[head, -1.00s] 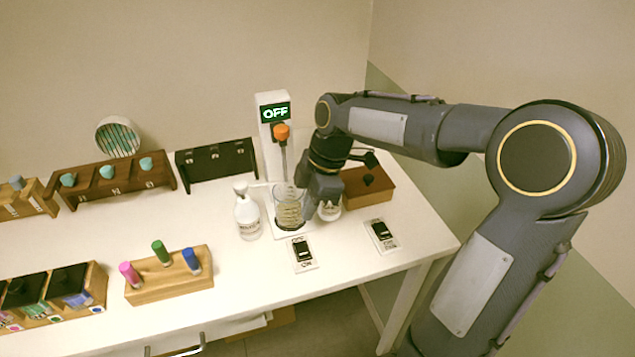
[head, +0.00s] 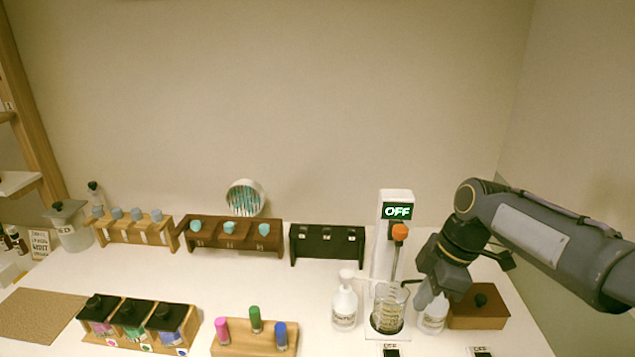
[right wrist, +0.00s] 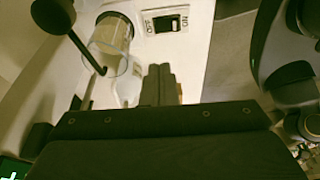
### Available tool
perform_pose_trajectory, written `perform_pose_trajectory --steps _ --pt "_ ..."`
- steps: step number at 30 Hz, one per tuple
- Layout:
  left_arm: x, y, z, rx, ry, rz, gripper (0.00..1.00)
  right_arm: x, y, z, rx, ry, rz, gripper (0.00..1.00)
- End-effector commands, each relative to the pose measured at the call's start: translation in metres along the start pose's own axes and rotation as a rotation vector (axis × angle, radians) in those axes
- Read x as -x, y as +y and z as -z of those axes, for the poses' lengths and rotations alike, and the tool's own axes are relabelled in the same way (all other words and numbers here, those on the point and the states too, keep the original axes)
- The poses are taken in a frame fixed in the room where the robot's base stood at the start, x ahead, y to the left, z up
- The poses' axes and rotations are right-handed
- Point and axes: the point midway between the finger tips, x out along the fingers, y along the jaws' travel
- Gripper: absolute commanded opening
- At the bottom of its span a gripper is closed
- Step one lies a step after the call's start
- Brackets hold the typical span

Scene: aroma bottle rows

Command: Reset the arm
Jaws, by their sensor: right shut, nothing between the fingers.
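My right gripper (head: 428,296) hangs at the right of the table, just right of the glass beaker (head: 388,310), with its fingers pointing down. It is shut and empty. In the right wrist view the closed fingers (right wrist: 157,85) show at the centre, and the beaker (right wrist: 110,42) is up and left of them. My right arm reaches in from the right edge. My left gripper is in neither view.
A stirrer stand (head: 394,205) reading OFF rises behind the beaker. White bottles stand left (head: 345,305) and right (head: 433,318) of it. A brown box (head: 478,306) is close right. Bottle racks (head: 230,236) line the back; a wooden holder (head: 255,345) is in front.

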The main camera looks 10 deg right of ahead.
Motion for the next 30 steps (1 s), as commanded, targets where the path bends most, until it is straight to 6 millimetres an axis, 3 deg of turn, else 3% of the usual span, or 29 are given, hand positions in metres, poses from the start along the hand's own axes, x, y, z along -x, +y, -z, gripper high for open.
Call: perform_pose_trajectory --steps 4,8,12,15,21,30 --pt "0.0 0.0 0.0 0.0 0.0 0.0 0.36 0.007 -0.035 0.0 -0.203 0.024 -0.065 0.0" --pt "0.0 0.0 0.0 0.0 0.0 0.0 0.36 0.003 -0.087 -0.002 -0.539 0.1 -0.148 0.0" --pt "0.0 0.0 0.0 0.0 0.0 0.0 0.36 -0.015 -0.138 -0.005 -0.911 0.226 -0.202 0.0" --pt "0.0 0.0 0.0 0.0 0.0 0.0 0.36 -0.031 -0.164 -0.006 -1.122 0.314 -0.211 0.0" --pt "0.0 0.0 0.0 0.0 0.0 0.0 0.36 -0.051 -0.187 -0.007 -1.34 0.412 -0.201 0.0" --pt "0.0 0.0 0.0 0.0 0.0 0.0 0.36 -0.052 -0.188 -0.006 -1.351 0.417 -0.2 0.0"
